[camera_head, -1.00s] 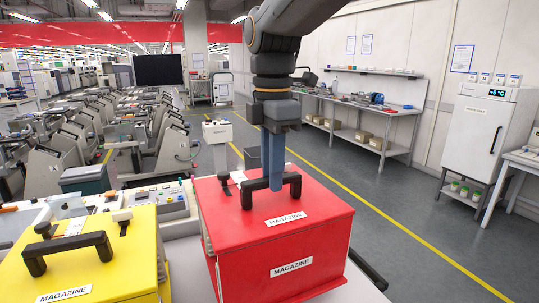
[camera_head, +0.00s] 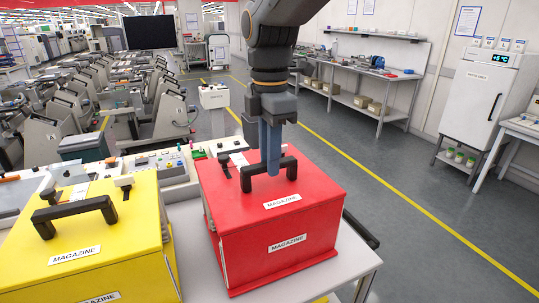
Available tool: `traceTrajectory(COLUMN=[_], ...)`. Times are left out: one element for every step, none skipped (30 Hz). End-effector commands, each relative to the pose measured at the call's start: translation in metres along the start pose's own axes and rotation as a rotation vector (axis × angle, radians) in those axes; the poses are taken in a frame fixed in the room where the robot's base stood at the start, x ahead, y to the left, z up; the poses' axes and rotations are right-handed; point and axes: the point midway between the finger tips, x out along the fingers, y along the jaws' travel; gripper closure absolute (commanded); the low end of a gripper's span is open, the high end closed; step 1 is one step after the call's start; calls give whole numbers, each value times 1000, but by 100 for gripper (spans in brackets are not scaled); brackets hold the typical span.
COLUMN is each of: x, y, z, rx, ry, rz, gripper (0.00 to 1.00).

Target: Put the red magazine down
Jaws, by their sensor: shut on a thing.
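The red magazine (camera_head: 270,215) is a red box with a black handle on its lid and white labels. It is upright over the right part of a pale trolley top (camera_head: 188,238). Its lower edge lies close to that surface; I cannot tell whether it touches. My gripper (camera_head: 272,170) points down from above, its blue-grey fingers shut on the magazine's black handle.
A yellow magazine (camera_head: 95,225) stands to the left, with a narrow gap between the two boxes. A control panel (camera_head: 160,163) lies behind them. Feeder machines fill the back left. Open grey floor (camera_head: 430,215) with a yellow line lies to the right.

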Motion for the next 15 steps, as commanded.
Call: traceTrajectory(x=[-2, -1, 2, 2, 2, 2, 2, 2, 2, 2, 2, 2, 2, 2, 1], y=[2, 2, 0, 0, 0, 0, 0, 0, 0, 0, 0, 0, 0, 0, 0], z=[0, 0, 0, 0, 0, 0, 0, 0, 0, 0, 0, 0, 0, 0, 0], rx=[0, 0, 0, 0, 0, 0, 0, 0, 0, 0, 0, 0, 0, 0, 0], ry=[0, 0, 0, 0, 0, 0, 0, 0, 0, 0, 0, 0, 0, 0, 0], rz=[7, 7, 0, 0, 0, 0, 0, 0, 0, 0, 0, 0, 0, 0, 0], gripper=[100, 100, 78, 73, 68, 61, 61, 61, 61, 61, 61, 61, 61, 61, 61])
